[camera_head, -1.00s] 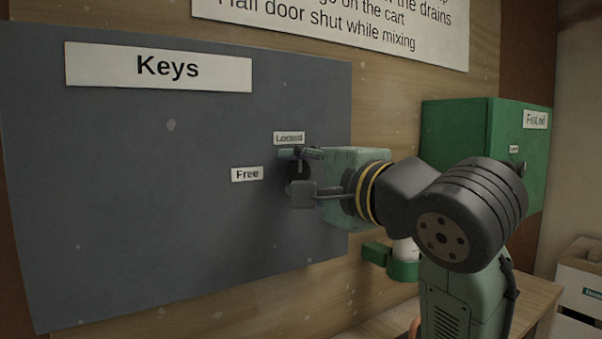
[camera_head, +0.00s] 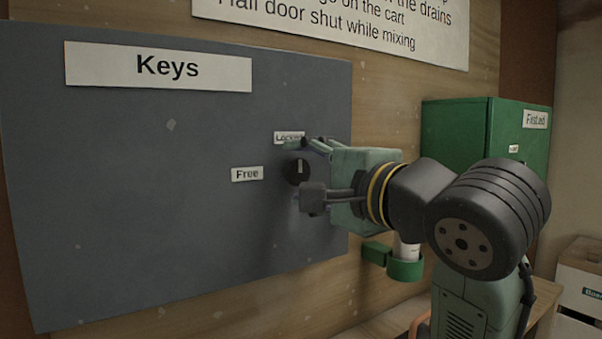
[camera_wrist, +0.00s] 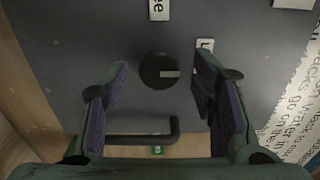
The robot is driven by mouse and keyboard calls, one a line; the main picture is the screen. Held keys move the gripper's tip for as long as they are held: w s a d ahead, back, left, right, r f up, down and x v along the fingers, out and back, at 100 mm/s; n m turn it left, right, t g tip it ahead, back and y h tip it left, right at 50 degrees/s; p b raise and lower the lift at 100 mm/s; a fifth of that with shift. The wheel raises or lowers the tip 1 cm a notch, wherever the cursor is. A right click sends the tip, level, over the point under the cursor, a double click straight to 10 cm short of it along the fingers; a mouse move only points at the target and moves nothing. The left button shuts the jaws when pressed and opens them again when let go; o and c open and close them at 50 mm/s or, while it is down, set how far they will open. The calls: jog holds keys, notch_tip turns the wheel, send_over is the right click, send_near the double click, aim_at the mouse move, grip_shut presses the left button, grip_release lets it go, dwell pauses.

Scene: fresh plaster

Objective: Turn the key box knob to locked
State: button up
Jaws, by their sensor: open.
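The grey key box (camera_head: 150,200) carries a "Keys" sign. Its round black knob (camera_head: 296,171) has a pale pointer mark, which stands upright, toward the "Locked" label (camera_head: 289,138). The "Free" label (camera_head: 247,174) is to the knob's left. In the wrist view the knob (camera_wrist: 155,70) shows whole, its mark pointing right, to the side of the partly hidden "Locked" label (camera_wrist: 205,45). My gripper (camera_head: 315,172) is open and empty, standing off the box front, one finger above and one below the knob's height. The fingers (camera_wrist: 160,78) do not touch the knob.
A dark bar handle (camera_wrist: 145,136) lies between the fingers, near the box's edge. A green first aid box (camera_head: 455,135) hangs to the right, with a small green holder (camera_head: 404,270) below.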

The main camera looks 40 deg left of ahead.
jog(key=v, duration=1)
jog(key=shift+d, duration=0.25)
jog(key=shift+s, duration=0.15)
